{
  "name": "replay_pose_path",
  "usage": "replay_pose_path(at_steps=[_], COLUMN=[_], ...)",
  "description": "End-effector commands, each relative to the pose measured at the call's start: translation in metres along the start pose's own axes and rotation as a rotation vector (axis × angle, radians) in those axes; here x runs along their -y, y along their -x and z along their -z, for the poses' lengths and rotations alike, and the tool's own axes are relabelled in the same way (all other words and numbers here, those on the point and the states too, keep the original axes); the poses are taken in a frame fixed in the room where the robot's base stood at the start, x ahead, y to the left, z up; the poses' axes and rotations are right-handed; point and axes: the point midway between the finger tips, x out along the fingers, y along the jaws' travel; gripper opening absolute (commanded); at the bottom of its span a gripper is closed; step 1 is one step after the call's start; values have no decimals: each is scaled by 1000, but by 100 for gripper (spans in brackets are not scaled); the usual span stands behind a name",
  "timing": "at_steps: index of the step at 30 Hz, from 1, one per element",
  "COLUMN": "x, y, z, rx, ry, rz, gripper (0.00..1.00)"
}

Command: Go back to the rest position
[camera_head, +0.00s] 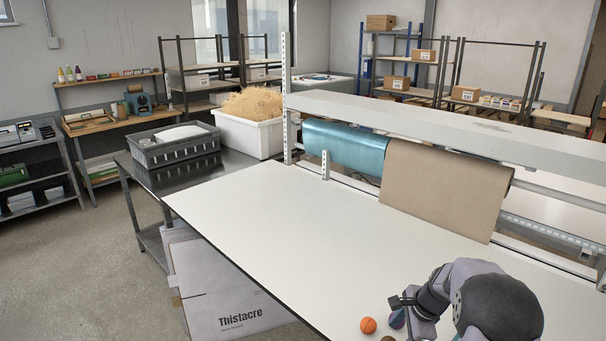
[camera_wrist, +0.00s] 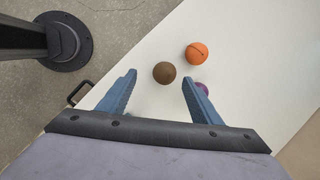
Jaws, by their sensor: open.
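My gripper (camera_wrist: 158,97) is open and empty in the wrist view, its two blue fingers spread apart above the white table. A brown ball (camera_wrist: 164,72) lies on the table just beyond the fingertips, between their lines. An orange ball (camera_wrist: 196,53) with a dark mark lies farther off to its right. A purple ball (camera_wrist: 202,88) is partly hidden behind the right finger. In the head view the arm is at the bottom right, with the orange ball (camera_head: 368,325) beside it. The brown ball (camera_head: 388,338) is cut by the lower edge there.
The white table (camera_head: 270,225) is bare to the left and middle. A shelf beam with a blue roll (camera_head: 345,148) and a brown paper roll (camera_head: 445,190) runs along its back. A grey crate (camera_head: 173,146) and a white bin (camera_head: 250,134) stand on the side bench.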

Motion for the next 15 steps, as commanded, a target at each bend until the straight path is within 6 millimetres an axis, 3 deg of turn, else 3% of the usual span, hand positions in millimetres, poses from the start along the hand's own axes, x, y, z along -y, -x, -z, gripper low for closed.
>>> replay_pose_path(at_steps=[4,7,12,15], x=[-62,-112,-205,-251], y=[-18,-20,0,16], z=[2,0,-14,-27], rx=[16,57,162,196], ry=[376,642,1113,1288], rz=[-140,-240,-396,-459], gripper=[59,59,59,59])
